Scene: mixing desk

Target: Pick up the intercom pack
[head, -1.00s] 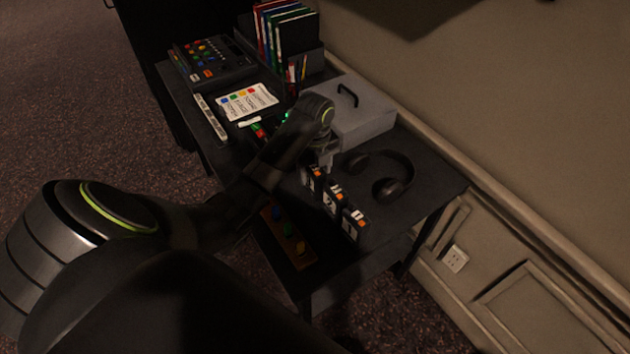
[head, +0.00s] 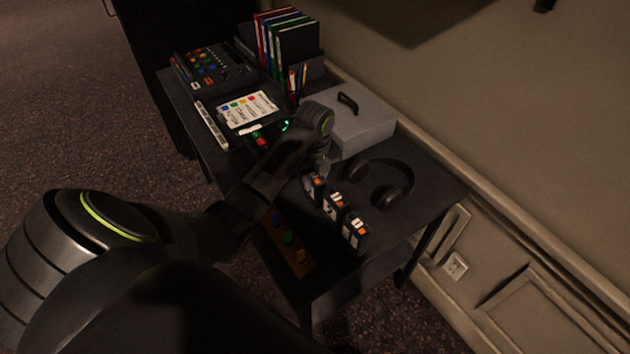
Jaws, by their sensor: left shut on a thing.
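Three small black packs with white and orange labels stand in a slanting row on the dark desk (head: 400,232); I take these to be the intercom packs. The nearest pack (head: 355,234) and the middle pack (head: 335,206) stand free. My left gripper (head: 315,174) reaches down over the farthest pack (head: 315,189) and is shut on it. The gripper hides the top of that pack. The pack looks upright, and I cannot tell whether it is clear of the desk. My right gripper is out of view.
Black headphones (head: 394,197) lie just right of the packs. A grey case (head: 362,130) with a handle stands behind. A board with coloured knobs (head: 288,239) lies at the left front edge. A mixer (head: 212,68), binders (head: 295,40) and a card (head: 247,108) are farther back.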

